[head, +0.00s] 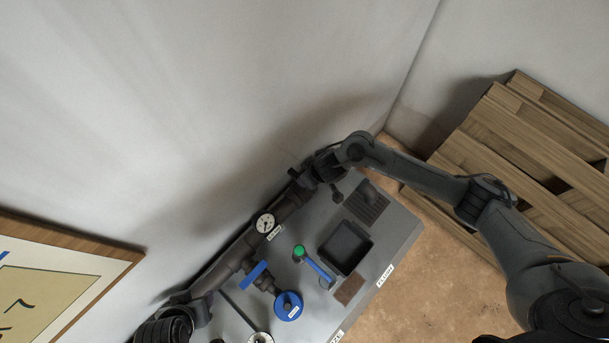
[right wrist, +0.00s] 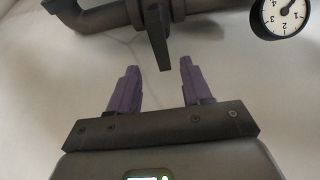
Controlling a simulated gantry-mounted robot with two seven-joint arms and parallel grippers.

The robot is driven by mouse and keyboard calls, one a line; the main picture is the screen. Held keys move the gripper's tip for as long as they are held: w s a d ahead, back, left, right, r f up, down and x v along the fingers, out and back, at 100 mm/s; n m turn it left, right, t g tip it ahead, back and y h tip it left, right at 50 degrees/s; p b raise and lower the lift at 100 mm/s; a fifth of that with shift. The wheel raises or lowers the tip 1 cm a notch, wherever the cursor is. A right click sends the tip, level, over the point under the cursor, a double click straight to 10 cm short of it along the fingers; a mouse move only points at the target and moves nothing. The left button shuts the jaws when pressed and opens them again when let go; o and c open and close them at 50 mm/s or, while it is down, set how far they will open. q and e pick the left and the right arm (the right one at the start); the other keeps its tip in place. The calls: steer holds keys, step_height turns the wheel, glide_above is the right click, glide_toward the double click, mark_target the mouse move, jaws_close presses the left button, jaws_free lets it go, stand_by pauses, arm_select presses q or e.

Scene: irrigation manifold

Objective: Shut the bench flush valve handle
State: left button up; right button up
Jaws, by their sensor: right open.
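The grey bench (head: 402,228) carries a FLUSH label (head: 385,275) on its front edge. Behind the label, a blue lever (head: 319,270) with a green knob (head: 299,250) stands beside a dark square basin (head: 345,247). My right gripper (right wrist: 159,64) is open and empty, its purple fingers apart. In the right wrist view a dark grey lever (right wrist: 158,40) hangs from the pipe (right wrist: 100,17), just beyond and between the fingertips, with no clear contact. In the head view this gripper is at the pipe's upper end, its fingers hard to make out.
A thick pipe (head: 235,258) with a pressure gauge (head: 265,223) runs along the wall. Wooden pallets (head: 525,150) stand right of the bench. A framed picture (head: 60,280) is at left.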

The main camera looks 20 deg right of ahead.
steer(key=v, duration=0.3)
steer(key=shift+s, duration=0.1)
steer(key=shift+r+p, duration=0.1)
steer(key=shift+p, duration=0.2)
step_height(320, 180, up, 3)
steer(key=p, duration=0.4)
stand_by(0.3)
stand_by(0.3)
